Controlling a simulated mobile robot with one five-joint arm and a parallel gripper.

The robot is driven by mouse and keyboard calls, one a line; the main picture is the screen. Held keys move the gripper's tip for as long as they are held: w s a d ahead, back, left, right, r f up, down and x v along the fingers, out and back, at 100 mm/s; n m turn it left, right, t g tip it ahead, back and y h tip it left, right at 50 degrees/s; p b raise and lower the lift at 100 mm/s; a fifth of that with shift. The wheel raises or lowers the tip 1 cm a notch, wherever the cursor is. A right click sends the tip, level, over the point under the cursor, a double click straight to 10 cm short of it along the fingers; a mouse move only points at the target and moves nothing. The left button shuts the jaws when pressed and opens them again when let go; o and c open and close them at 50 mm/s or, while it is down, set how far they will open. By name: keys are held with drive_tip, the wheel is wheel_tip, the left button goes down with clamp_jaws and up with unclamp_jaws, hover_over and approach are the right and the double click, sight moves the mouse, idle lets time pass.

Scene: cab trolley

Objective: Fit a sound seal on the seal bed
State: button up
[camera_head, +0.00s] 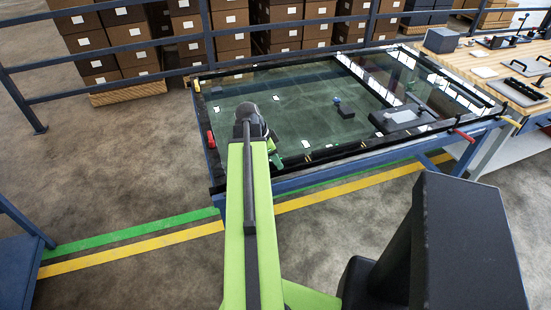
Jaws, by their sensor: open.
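My arm reaches forward from the bottom centre over the near left part of a glass-topped trolley. My gripper (272,150) shows only in part at the arm's end, low by the trolley's near edge; the arm hides the rest. I see nothing clearly held in it. The trolley has a black frame (375,146) around a dark, reflective pane (300,105). I cannot tell which part is the seal or the seal bed.
A red piece (211,139) sits on the frame's left edge, a red handle (462,135) at its right corner. A wooden workbench (490,58) with a dark box (442,40) and trays adjoins at right. A blue rail (100,57) and stacked cartons stand behind.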

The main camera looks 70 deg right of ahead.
drive_tip(key=p+v, duration=1.6)
drive_tip(key=v, duration=0.1)
drive_tip(key=shift+r, duration=0.2)
drive_tip(key=shift+a, duration=0.15)
